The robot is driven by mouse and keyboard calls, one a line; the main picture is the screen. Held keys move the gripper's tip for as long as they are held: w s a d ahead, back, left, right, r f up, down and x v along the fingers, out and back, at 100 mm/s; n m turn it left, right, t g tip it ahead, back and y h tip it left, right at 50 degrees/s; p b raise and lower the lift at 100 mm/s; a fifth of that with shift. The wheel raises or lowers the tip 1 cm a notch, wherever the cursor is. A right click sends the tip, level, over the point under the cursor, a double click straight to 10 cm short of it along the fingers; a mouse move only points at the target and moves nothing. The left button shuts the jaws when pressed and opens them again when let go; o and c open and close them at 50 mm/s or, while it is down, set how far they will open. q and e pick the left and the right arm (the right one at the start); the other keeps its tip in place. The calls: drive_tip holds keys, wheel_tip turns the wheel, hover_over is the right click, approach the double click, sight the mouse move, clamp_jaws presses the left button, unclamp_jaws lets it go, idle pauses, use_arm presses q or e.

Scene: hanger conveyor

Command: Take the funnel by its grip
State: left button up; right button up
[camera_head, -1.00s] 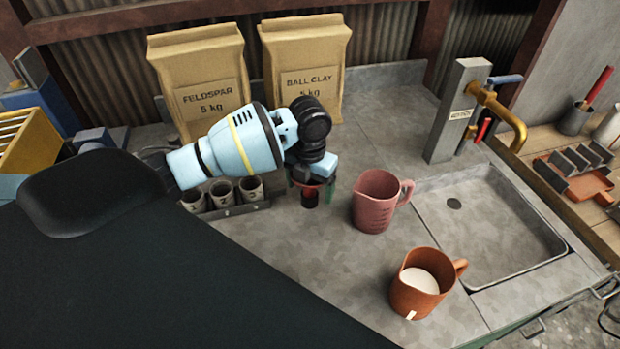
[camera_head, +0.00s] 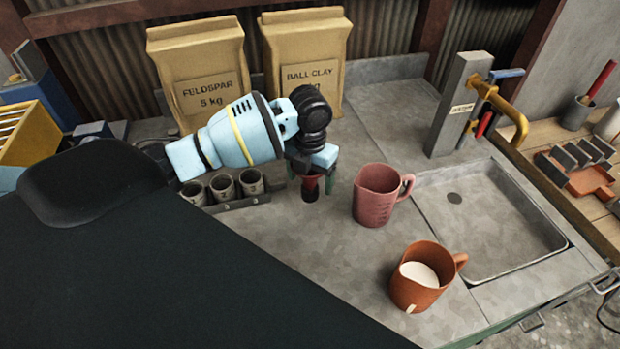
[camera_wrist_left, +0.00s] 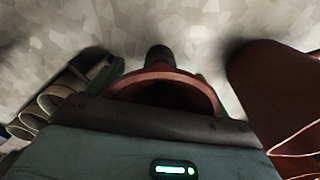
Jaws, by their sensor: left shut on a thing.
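The funnel (camera_head: 310,188) is small and reddish, with a dark lower end, and is in the middle of the bench just left of the pink jug. In the left wrist view its red rim (camera_wrist_left: 165,75) shows between the two green fingers, with a dark spout end beyond it. My left gripper (camera_head: 313,182) reaches down over the funnel from above and is shut on it. The gripper body hides part of the funnel and exactly where the fingers touch. I cannot tell whether its lower end rests on the bench. My right gripper is not in view.
The pink jug (camera_head: 378,197) stands close right of the funnel. Several grey cups (camera_head: 222,187) stand in a holder to the left. Paper sacks (camera_head: 205,75) stand behind. An orange jug (camera_head: 422,290) with white contents stands in front, and the sink (camera_head: 500,220) is at right.

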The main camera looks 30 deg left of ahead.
use_arm(q)
wheel_tip(320, 180, up, 2)
drive_tip(key=shift+r, duration=0.2)
drive_tip(key=s+d+r, duration=0.1)
drive_tip(key=s+d, duration=1)
drive_tip(key=d, duration=0.1)
drive_tip(key=shift+r, duration=0.25)
drive_tip(key=shift+w+a, duration=0.1)
drive_tip(key=a+r+n, duration=0.1)
drive_tip(key=n, duration=1)
drive_tip(key=a+r+n, duration=0.1)
drive_tip(key=n, duration=1.1)
drive_tip(key=a+r+n, duration=0.1)
drive_tip(key=r+n, duration=0.1)
drive_tip(key=n, duration=1)
drive_tip(key=shift+w+a+r, duration=0.1)
drive_tip(key=shift+a, duration=0.05)
